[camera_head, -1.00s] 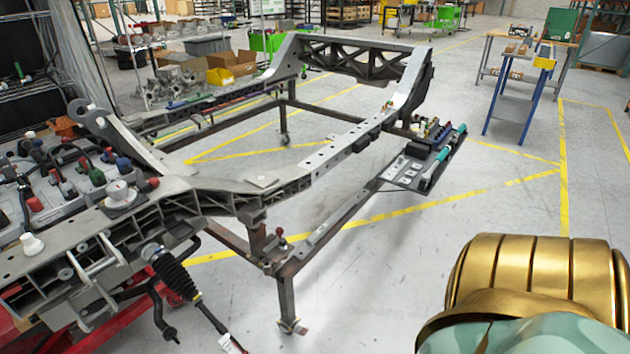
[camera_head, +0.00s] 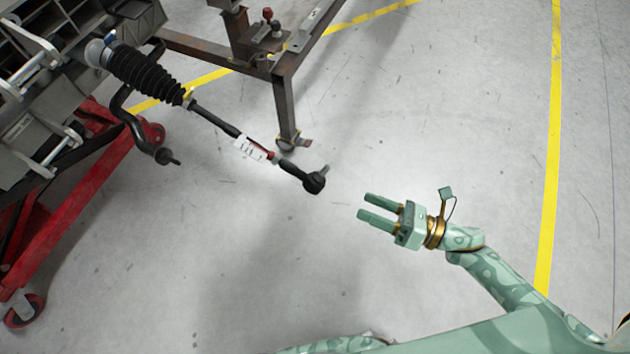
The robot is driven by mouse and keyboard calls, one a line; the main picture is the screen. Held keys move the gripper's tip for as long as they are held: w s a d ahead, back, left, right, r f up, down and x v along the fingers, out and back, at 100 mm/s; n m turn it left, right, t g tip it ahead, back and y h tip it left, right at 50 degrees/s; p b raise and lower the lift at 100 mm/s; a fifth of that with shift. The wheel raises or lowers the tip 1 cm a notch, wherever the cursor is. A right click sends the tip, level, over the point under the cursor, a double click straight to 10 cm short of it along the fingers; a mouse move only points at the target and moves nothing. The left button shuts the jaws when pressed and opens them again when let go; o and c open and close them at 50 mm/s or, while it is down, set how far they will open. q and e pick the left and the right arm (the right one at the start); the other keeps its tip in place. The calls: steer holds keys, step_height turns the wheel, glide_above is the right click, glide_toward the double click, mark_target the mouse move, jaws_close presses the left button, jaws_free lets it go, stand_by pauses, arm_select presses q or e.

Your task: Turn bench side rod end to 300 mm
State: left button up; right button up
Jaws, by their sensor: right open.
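The rod end (camera_head: 314,183) is a black ball-joint head with a short stud, at the outer end of the steering rod (camera_head: 215,122). The rod slopes down to the right from a black ribbed bellows (camera_head: 146,75) on the chassis. A white marked scale or label (camera_head: 250,149) sits along the rod, with a red piece beside it near the rod end. My right gripper (camera_head: 367,207) is open and empty, to the right of and slightly below the rod end, apart from it, its fingers pointing left. My left gripper is not in view.
The chassis (camera_head: 90,25) fills the upper left, above a red wheeled stand (camera_head: 85,165). A brown steel frame leg (camera_head: 284,105) on a caster stands behind the rod. A black bent bar (camera_head: 135,125) hangs left of it. The grey floor around my gripper is clear.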

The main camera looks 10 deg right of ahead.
mark_target(315, 185)
steer(key=x, duration=1.3)
steer(key=shift+w+a+f, duration=0.1)
steer(key=shift+w, duration=0.05)
